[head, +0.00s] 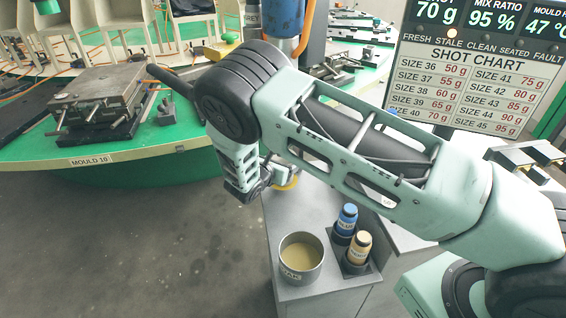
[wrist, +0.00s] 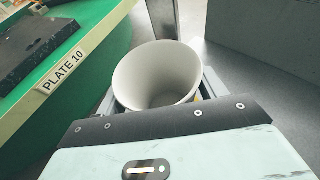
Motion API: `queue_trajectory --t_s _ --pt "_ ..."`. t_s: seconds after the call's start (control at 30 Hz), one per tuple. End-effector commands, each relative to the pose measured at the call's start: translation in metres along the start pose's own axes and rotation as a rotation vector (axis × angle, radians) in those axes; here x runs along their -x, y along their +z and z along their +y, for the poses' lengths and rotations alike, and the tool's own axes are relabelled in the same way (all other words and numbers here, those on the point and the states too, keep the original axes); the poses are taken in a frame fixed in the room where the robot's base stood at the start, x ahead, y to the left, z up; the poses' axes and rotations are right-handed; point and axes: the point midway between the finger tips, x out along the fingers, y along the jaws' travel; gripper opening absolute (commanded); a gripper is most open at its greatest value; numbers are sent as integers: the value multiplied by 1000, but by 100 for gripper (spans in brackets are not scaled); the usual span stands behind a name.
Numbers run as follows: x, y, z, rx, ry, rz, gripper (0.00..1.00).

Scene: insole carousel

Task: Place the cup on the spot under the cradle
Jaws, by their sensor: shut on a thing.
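A white, empty cup (wrist: 158,76) stands mouth up between the fingers of my gripper (wrist: 160,92) in the wrist view. The fingers show on both sides of it, and my gripper is shut on it. The cup's lower part is hidden by the gripper body. In the head view my arm hides the cup and most of the gripper. A bit of yellow (head: 287,184) shows beside my wrist there, too small to identify. I cannot make out the cradle or the spot under it for certain.
A green carousel (head: 130,150) with a mould (head: 98,95) lies left. A grey post (wrist: 163,18) rises just beyond the cup.

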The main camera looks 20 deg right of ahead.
Motion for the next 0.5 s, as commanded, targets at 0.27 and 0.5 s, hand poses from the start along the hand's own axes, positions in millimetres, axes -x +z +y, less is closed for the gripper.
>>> queue_trajectory --t_s 0.27,0.5 --pt "-1 -2 0 0 0 0 92" --pt "1 2 0 0 0 0 92"
